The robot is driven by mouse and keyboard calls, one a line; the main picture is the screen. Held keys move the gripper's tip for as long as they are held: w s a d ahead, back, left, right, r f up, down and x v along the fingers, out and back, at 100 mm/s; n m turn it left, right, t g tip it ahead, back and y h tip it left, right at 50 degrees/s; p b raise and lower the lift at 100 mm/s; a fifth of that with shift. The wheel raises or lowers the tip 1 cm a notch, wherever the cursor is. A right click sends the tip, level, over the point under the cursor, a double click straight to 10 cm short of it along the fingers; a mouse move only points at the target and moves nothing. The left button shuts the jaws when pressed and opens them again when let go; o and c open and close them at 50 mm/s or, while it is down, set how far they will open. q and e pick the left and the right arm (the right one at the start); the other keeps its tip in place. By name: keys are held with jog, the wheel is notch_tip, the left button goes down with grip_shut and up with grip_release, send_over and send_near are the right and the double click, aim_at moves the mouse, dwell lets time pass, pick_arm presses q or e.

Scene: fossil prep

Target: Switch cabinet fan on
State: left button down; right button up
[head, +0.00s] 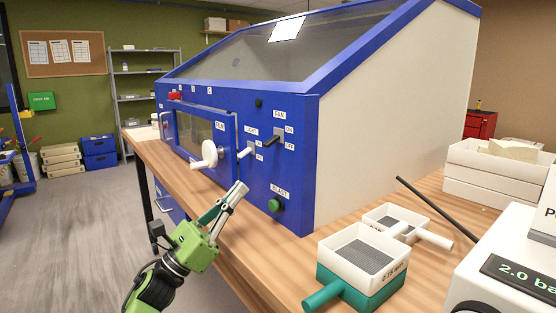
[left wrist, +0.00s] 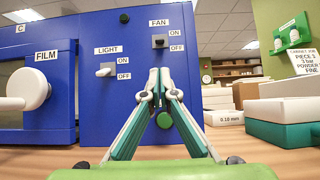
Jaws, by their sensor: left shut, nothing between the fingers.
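The fan switch (head: 272,140) is a dark lever on a grey plate on the blue cabinet (head: 290,185), under a FAN label, with ON above and OFF below. It also shows in the left wrist view (left wrist: 159,42); I cannot tell surely which way the lever is set. My left gripper (head: 240,188) is shut and empty, in front of the cabinet, below and apart from the fan switch. In the left wrist view its closed fingertips (left wrist: 160,75) stand below the switch. My right gripper is not in view.
The white-levered light switch (head: 250,149) is left of the fan switch. The green blast button (head: 275,205) is below it. A white film knob (head: 208,153) sticks out farther left. Sieves (head: 362,257) stand on the wooden bench at right. A dark round lamp (head: 259,103) sits above.

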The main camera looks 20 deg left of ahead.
aim_at(279, 140)
pick_arm(q)
jog(key=p+x, duration=0.1)
jog(key=x, duration=0.8)
jog(key=shift+w+d+r+p, duration=0.1)
jog(key=shift+w+r+p, duration=0.1)
jog(key=shift+r+p, duration=0.15)
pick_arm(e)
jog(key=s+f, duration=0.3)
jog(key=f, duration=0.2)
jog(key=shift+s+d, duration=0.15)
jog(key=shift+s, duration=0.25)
pick_arm(q)
jog(key=shift+s, duration=0.1)
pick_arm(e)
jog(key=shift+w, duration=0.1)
